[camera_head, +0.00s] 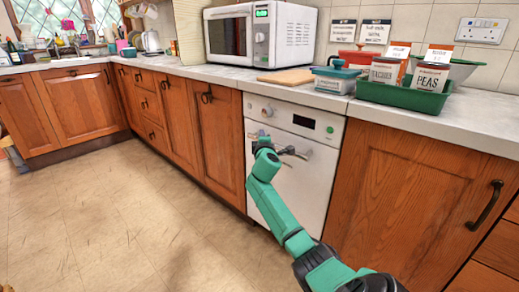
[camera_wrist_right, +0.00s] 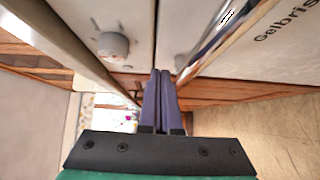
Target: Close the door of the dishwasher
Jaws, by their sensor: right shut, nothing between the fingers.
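The white dishwasher (camera_head: 315,175) stands under the counter between wooden cabinets. Its door is upright and looks flush or nearly flush with the cabinets; I cannot tell if a small gap is left. A metal handle (camera_head: 297,153) crosses the front below the control panel. My right gripper (camera_head: 267,142) is at the upper left of the dishwasher front, close to the handle. In the right wrist view, the gripper's fingers (camera_wrist_right: 160,100) are shut together and empty, beside the metal handle bar (camera_wrist_right: 215,42) and a knob (camera_wrist_right: 113,45). Contact is unclear. My left gripper is not in view.
A counter (camera_head: 215,73) runs above, holding a microwave (camera_head: 260,33), a wooden board (camera_head: 286,77) and a green tray (camera_head: 403,96) with tins. A wooden cabinet door (camera_head: 410,190) is at the right. The tiled floor (camera_head: 120,215) at the left is clear.

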